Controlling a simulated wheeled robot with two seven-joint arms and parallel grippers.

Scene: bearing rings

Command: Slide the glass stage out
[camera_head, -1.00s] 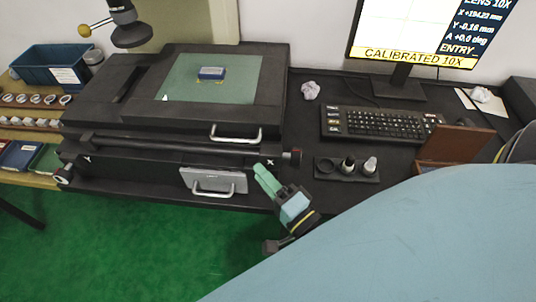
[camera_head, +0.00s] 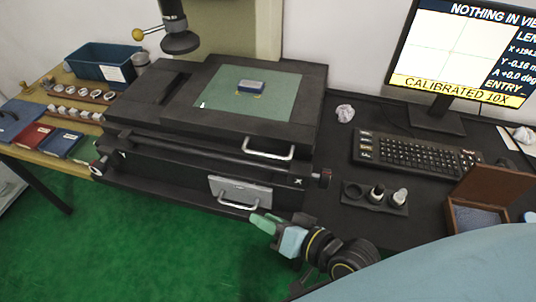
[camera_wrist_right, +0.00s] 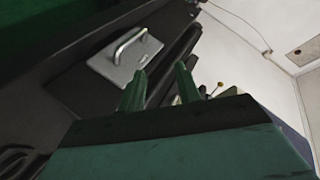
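The glass stage is a green glass plate (camera_head: 275,104) in a dark frame on top of the black machine. A silver bar handle (camera_head: 268,153) is on its front edge. Below, a grey plate (camera_head: 238,188) with a second silver handle (camera_head: 238,205) is on the machine's front; this handle also shows in the right wrist view (camera_wrist_right: 130,45). My right gripper (camera_head: 262,219) is just right of and below that lower handle, pointing left. In the wrist view its fingers (camera_wrist_right: 160,82) are apart with nothing between them. My left gripper is not in view.
A microscope head (camera_head: 180,42) hangs over the stage's back left. A keyboard (camera_head: 415,155), a lens holder (camera_head: 375,197) and an open wooden box (camera_head: 485,200) stand on the right. The green floor in front is clear.

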